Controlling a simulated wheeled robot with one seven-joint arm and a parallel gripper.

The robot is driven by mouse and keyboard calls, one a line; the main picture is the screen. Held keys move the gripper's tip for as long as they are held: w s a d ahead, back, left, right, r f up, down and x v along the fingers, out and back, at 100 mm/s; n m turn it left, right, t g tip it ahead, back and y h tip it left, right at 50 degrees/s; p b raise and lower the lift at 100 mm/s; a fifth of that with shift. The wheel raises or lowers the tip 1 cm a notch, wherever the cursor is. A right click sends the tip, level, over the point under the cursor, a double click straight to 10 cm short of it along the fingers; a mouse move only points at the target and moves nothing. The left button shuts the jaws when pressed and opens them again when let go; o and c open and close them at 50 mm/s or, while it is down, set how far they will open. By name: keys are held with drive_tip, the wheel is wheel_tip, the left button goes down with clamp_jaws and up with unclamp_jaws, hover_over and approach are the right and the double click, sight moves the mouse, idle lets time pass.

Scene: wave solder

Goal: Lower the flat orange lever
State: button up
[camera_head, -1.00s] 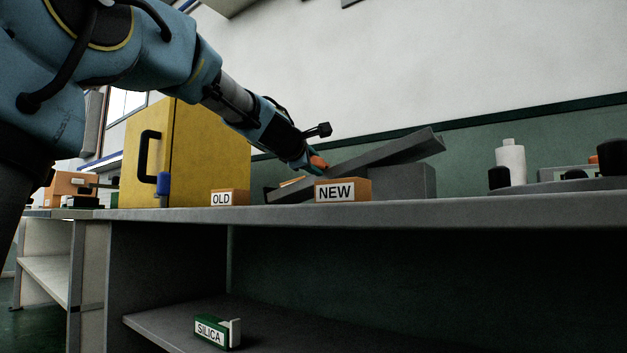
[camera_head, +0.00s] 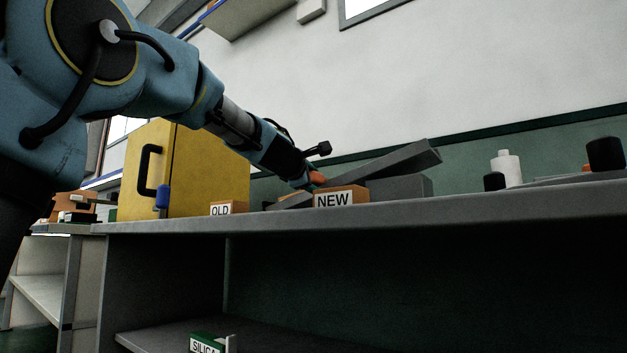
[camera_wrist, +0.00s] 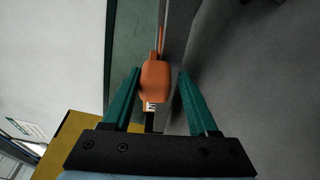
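A rounded orange piece, which looks like the lever (camera_wrist: 156,82), sits between the two teal fingers of my gripper (camera_wrist: 160,74) in the wrist view. The fingers are open, with a visible gap on each side of it. A thinner orange strip shows just beyond it beside a grey bar. In the head view the orange lever end (camera_head: 317,178) is at the tip of my gripper (camera_head: 308,183), just above the box marked NEW (camera_head: 340,197). The lever's lower part is hidden behind that box.
A tilted grey bar (camera_head: 385,164) rises to the right beside a grey block (camera_head: 410,186). A box marked OLD (camera_head: 228,208) and a yellow cabinet (camera_head: 205,172) stand left. A white bottle (camera_head: 507,168) stands right. The grey bench (camera_head: 450,212) is clear along its front.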

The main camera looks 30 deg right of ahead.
drive_tip(key=shift+o, duration=1)
drive_tip(key=shift+r, duration=0.1)
drive_tip(key=shift+s+a, duration=0.1)
drive_tip(key=b+v, duration=0.1)
drive_tip(key=v, duration=0.9)
drive_tip(key=shift+a, duration=0.2)
drive_tip(key=shift+s, duration=0.15)
